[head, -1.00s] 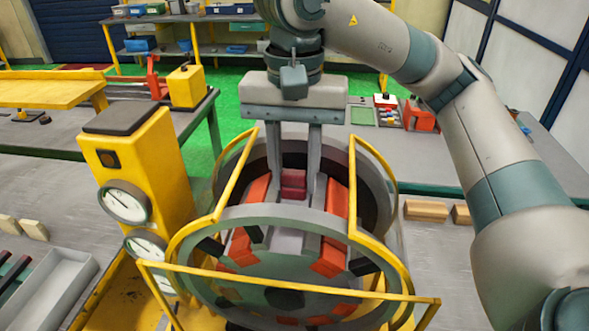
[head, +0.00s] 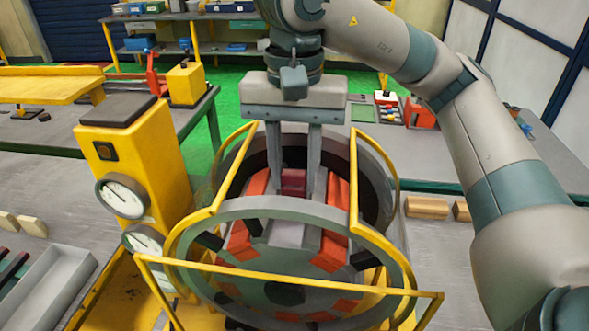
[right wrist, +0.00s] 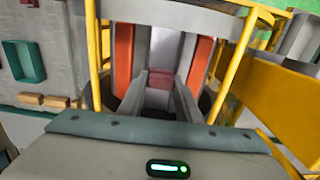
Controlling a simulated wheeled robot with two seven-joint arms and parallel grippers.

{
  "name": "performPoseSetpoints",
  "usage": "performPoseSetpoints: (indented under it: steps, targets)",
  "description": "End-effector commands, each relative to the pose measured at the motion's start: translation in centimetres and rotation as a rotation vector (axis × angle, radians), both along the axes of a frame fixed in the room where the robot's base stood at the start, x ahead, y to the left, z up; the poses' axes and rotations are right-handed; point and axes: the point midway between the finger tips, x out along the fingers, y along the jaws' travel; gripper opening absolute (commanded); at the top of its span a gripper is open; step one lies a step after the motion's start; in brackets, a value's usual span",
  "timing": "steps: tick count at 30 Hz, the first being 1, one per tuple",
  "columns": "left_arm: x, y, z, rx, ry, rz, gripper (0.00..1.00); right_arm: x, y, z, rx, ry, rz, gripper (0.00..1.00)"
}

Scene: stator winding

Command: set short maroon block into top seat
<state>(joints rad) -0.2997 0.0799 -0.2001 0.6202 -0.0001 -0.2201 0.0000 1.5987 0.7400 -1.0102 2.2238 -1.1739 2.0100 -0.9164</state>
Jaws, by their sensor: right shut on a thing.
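The short maroon block (head: 293,181) is between the two fingers of my right gripper (head: 294,178) in the head view. The gripper is shut on it and points down into the round stator (head: 283,212). The block is at the top of the stator, between two orange-red coil blocks (head: 336,200). In the right wrist view the maroon block (right wrist: 160,84) shows at the finger ends. The top seat under it is hidden, so I cannot tell whether the block touches its bottom. My left gripper is not in view.
Yellow guard rails (head: 290,273) surround the stator at front and sides. A yellow post with gauges (head: 130,160) stands at the left. Wooden blocks (head: 427,207) lie on the right table. A grey tray (head: 55,285) is at lower left.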

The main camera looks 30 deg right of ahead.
Motion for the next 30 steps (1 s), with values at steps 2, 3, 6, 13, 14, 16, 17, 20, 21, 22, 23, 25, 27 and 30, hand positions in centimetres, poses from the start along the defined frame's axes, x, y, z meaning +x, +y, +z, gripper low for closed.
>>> performPoseSetpoints:
  steps: [2,3,6,13,14,16,17,20,21,22,23,25,27,30]
  targets:
    - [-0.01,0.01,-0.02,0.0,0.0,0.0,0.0,0.01,0.01,0.01,0.001,-0.001,0.0,0.0]
    - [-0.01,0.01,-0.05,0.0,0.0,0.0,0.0,0.01,0.0,-0.02,0.001,-0.001,0.0,0.0]
    - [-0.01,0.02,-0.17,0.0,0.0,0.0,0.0,0.01,0.0,-0.12,0.001,-0.001,0.0,0.0]
    - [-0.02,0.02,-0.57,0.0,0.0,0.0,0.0,0.01,0.0,-0.47,0.001,-0.001,0.0,0.0]
    - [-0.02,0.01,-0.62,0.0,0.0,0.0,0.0,0.01,0.0,-0.51,0.001,-0.001,0.0,0.0]
    - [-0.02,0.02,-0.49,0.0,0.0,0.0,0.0,0.01,0.0,-0.39,0.001,-0.001,0.0,0.48]
    - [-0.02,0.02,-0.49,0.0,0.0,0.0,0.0,0.01,-0.01,-0.4,0.001,-0.001,0.0,0.53]
    - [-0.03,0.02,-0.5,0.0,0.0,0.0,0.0,0.0,0.0,-0.41,0.0,0.0,0.0,0.53]
    - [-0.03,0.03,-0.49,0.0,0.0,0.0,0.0,0.0,0.0,-0.41,0.0,0.0,0.0,0.53]
    - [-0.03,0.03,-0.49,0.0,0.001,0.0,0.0,0.0,0.0,-0.42,0.0,0.0,0.0,0.53]
    - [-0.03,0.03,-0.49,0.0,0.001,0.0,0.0,0.0,0.0,-0.42,0.0,0.0,0.0,0.53]
    - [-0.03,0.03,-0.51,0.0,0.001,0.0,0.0,0.0,0.0,-0.45,0.0,0.0,0.0,0.53]
    - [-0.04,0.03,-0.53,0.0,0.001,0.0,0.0,0.01,-0.01,-0.4,0.0,0.0,0.0,0.53]
    - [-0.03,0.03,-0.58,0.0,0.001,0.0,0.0,0.04,0.0,-0.18,-0.001,-0.001,0.0,0.53]
